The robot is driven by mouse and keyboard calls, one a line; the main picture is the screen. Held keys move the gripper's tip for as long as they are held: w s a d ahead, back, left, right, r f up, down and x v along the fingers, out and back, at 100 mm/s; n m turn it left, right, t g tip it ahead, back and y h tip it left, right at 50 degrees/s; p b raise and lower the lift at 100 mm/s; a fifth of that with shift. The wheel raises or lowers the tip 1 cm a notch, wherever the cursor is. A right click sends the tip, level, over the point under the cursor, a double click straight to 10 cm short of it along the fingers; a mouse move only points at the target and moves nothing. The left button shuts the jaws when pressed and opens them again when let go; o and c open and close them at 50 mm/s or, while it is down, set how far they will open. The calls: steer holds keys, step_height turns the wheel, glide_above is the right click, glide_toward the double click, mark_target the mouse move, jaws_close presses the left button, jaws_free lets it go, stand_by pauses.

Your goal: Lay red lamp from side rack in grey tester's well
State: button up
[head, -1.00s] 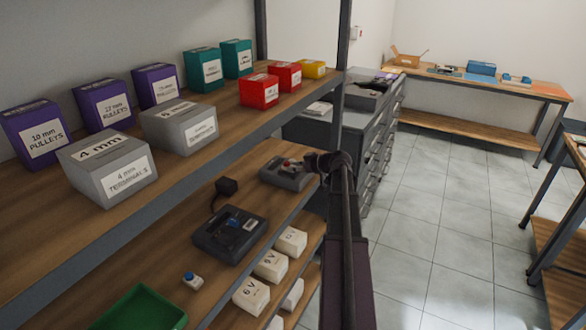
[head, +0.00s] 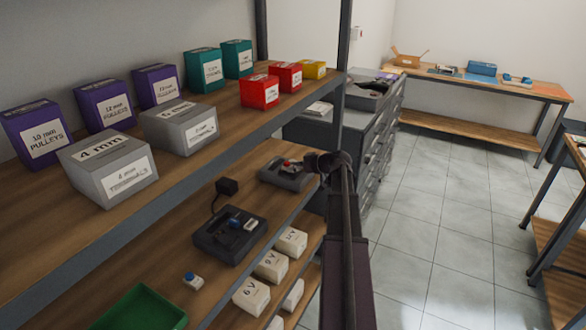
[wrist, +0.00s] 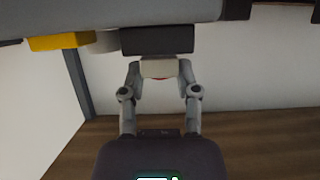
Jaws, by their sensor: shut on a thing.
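The red lamp (head: 287,162) shows as a small red spot with a pale body at the far grey unit (head: 283,178) on the lower shelf. My gripper (head: 309,163) is beside it, partly hidden by my own arm. In the wrist view my gripper (wrist: 161,78) is shut on the lamp's pale block (wrist: 163,67), with a sliver of red between the fingers. A dark block (wrist: 157,40) lies against the pale block; whether they touch is unclear. A second, dark grey unit (head: 214,241) with blue parts sits nearer on the shelf.
A black plug (head: 227,187) with a cable stands behind the nearer unit. A blue-topped lamp (head: 192,281), a green tray (head: 140,308) and white voltage boxes (head: 270,266) are nearby. The upper shelf (head: 215,125) with labelled bins overhangs. A rack post (head: 340,90) rises behind my gripper.

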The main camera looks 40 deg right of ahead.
steer(key=shift+f+b, duration=0.45)
stand_by(1.2)
stand_by(0.4)
steer(key=o, duration=1)
steer(key=shift+r, duration=0.15)
steer(key=shift+w+r+p, duration=0.1)
steer(key=shift+r+p, duration=3.3)
steer(key=shift+p, duration=0.15)
